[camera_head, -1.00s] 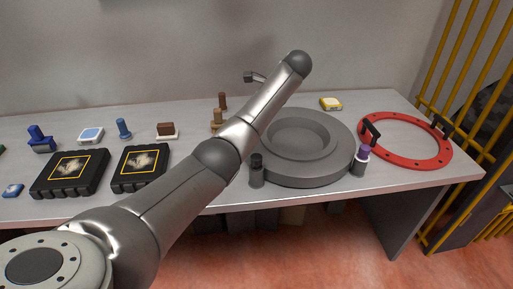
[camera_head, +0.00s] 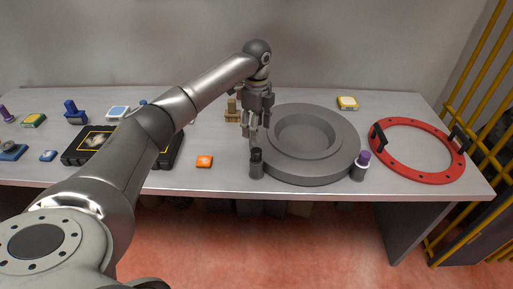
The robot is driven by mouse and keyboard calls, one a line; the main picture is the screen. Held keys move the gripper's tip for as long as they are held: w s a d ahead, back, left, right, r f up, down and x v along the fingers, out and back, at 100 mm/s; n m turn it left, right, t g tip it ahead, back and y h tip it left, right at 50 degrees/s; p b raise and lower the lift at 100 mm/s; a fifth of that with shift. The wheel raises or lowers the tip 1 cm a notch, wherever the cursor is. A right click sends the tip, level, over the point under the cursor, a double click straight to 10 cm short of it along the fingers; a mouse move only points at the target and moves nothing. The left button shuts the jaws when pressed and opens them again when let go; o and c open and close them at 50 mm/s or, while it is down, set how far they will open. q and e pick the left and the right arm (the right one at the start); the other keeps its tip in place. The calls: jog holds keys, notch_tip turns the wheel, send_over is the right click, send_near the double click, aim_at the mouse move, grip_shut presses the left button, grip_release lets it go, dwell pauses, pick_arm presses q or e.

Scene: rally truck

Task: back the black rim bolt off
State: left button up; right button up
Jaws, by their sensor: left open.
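The black rim bolt (camera_head: 257,164) stands upright at the front left edge of the round grey rim (camera_head: 340,150) on the table. My left gripper (camera_head: 249,134) points down just above and behind the bolt, near the rim's left side. Its fingers are open, and it does not appear to hold the bolt. A purple-topped bolt (camera_head: 361,165) stands at the rim's front right edge. My right gripper is not in view.
A red ring with black handles (camera_head: 418,177) lies at the right of the table (camera_head: 220,180). Black cases (camera_head: 88,148) and small coloured pieces are farther left. A yellow block (camera_head: 347,102) lies behind.

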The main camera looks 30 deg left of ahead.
aim_at(256, 150)
pick_arm(q)
notch_tip(256, 150, down, 9)
jog(key=shift+r+p, duration=0.15)
jog(key=shift+p, duration=0.65)
jog(key=shift+f, duration=0.6)
jog(key=c, duration=1)
jog(key=shift+r+n+p, duration=0.2)
jog(key=shift+n+p, duration=1.55)
jog(key=shift+n, duration=0.05)
jog(key=n+p, duration=0.4)
jog(key=n, duration=0.2)
jog(key=n+p, duration=0.2)
jog(key=n, duration=0.4)
jog(key=shift+f+n+p, duration=0.1)
jog(key=shift+n+p, duration=0.2)
jog(key=shift+p, duration=0.1)
jog(key=n+p, duration=0.1)
jog(key=n, duration=0.4)
jog(key=shift+f+p, duration=0.1)
jog(key=shift+p, duration=0.25)
jog(key=shift+n, duration=0.3)
